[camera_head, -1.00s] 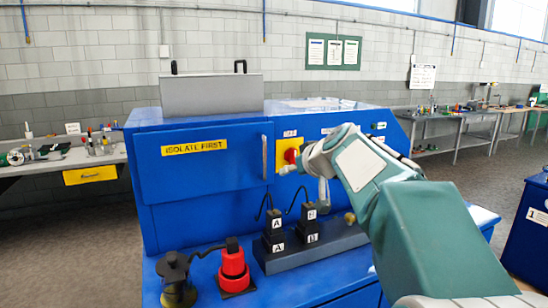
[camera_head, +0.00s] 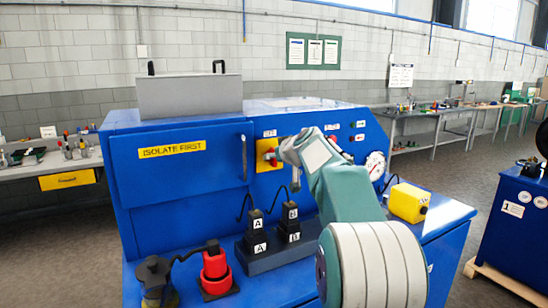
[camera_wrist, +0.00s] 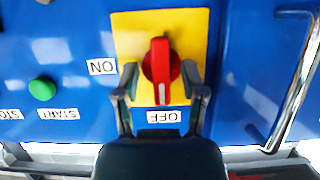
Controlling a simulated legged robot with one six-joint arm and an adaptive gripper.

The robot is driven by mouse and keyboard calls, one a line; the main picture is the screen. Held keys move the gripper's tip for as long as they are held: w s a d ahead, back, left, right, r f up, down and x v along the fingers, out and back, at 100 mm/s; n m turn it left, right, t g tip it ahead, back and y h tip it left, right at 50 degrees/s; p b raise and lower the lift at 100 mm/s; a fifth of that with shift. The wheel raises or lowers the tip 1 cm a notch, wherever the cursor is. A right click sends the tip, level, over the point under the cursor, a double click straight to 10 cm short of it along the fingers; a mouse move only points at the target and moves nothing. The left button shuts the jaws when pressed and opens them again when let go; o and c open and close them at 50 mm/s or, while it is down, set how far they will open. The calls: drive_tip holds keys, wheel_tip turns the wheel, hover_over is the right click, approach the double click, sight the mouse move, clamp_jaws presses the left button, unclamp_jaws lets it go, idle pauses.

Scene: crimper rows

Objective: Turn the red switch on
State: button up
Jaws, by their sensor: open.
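The red switch (camera_wrist: 161,68) is a rotary knob on a yellow plate (camera_wrist: 187,25) on the blue machine's front. In the wrist view its white line points at the OFF label (camera_wrist: 164,117); the ON label (camera_wrist: 102,66) is to the left. My gripper (camera_wrist: 160,78) is open, with one finger on each side of the knob. I cannot tell whether the fingers touch it. In the head view the red switch (camera_head: 273,157) is partly covered by my gripper (camera_head: 288,158).
A green START button (camera_wrist: 42,89) and a door handle (camera_wrist: 293,85) flank the plate. Below are black plug blocks (camera_head: 258,232) and a red plug (camera_head: 216,265) on the ledge. A yellow box (camera_head: 409,203) sits at right, near a gauge (camera_head: 375,165).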

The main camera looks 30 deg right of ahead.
drive_tip(key=shift+w+f, duration=0.1)
drive_tip(key=shift+w, duration=0.2)
drive_tip(key=shift+a, duration=0.1)
clamp_jaws()
